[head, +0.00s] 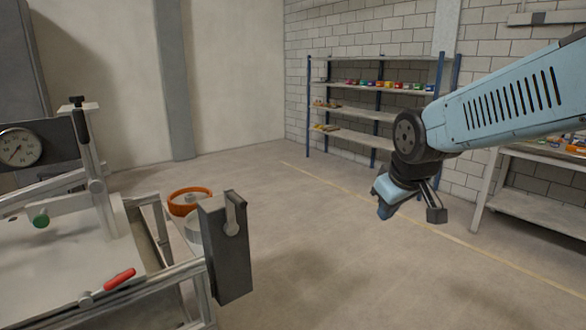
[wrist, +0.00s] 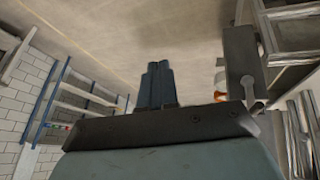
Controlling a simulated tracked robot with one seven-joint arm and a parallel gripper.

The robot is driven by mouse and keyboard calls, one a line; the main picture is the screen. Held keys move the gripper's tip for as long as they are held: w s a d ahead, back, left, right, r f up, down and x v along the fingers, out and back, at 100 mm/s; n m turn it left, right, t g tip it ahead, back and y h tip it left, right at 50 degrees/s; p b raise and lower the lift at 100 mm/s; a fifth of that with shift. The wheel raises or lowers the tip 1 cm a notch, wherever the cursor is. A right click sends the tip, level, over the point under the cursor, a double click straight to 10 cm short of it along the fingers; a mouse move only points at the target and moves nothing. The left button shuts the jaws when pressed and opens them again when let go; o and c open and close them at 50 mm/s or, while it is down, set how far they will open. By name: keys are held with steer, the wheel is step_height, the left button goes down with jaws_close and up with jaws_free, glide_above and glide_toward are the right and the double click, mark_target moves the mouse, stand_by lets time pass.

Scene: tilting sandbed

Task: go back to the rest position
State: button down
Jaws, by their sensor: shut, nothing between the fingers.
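My gripper (head: 384,211) hangs from my raised light-blue arm at the right of the head view. It is over open floor, well to the right of the sandbed frame, and touches nothing. In the wrist view my gripper (wrist: 158,68) shows as two dark fingers side by side, closed together with nothing between them. The sandbed rig (head: 172,276) stands at the left of the head view. It carries a red-handled lever (head: 120,279), a green knob (head: 40,220) and a round dial gauge (head: 20,147).
An orange handwheel (head: 190,199) stands behind a dark upright box (head: 228,250) at the rig's right corner. A shelf rack (head: 350,111) with small coloured items is at the back wall. A workbench (head: 540,203) is at the right, behind my arm. The floor between is clear.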

steer(key=s+d+r+m, duration=0.1)
steer(key=s+d+m, duration=0.1)
steer(key=s, duration=0.4)
steer(key=s+d+r+m, duration=0.2)
steer(key=s+m, duration=0.1)
steer(key=s, duration=0.2)
steer(key=shift+s+m, duration=0.3)
steer(key=shift+s, duration=0.1)
steer(key=shift+d, duration=0.1)
